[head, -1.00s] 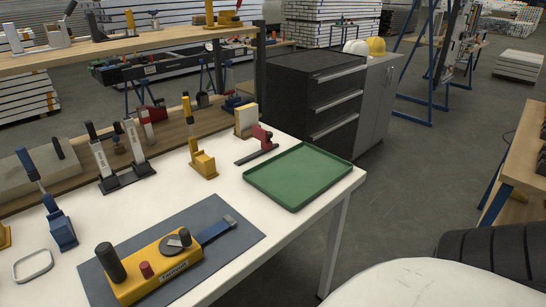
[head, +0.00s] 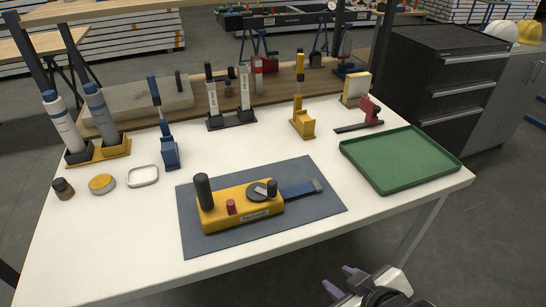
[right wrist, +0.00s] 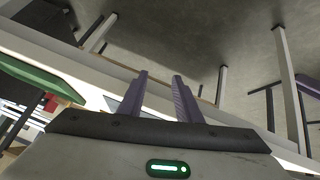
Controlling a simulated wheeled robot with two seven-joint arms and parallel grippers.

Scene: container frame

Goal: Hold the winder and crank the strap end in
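The yellow winder (head: 240,207) lies on a dark grey mat (head: 320,200) on the white table. It has a tall black grip at its left end, a red knob in front, and a dark round crank disc with a black knob at its right. The dark blue strap end (head: 301,190) sticks out to the right, flat on the mat. My right gripper (head: 345,281) is in front of the table's near edge, away from the winder. Its two purple fingers stand apart with nothing between them in the right wrist view (right wrist: 160,95). My left gripper is not in view.
A green tray (head: 399,187) is at the table's right end. Behind the mat stand a yellow holder (head: 302,124), a blue holder (head: 170,153) and a black double stand (head: 231,121). A white ring (head: 143,176) and yellow-topped tin (head: 102,184) lie left. The front strip is clear.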

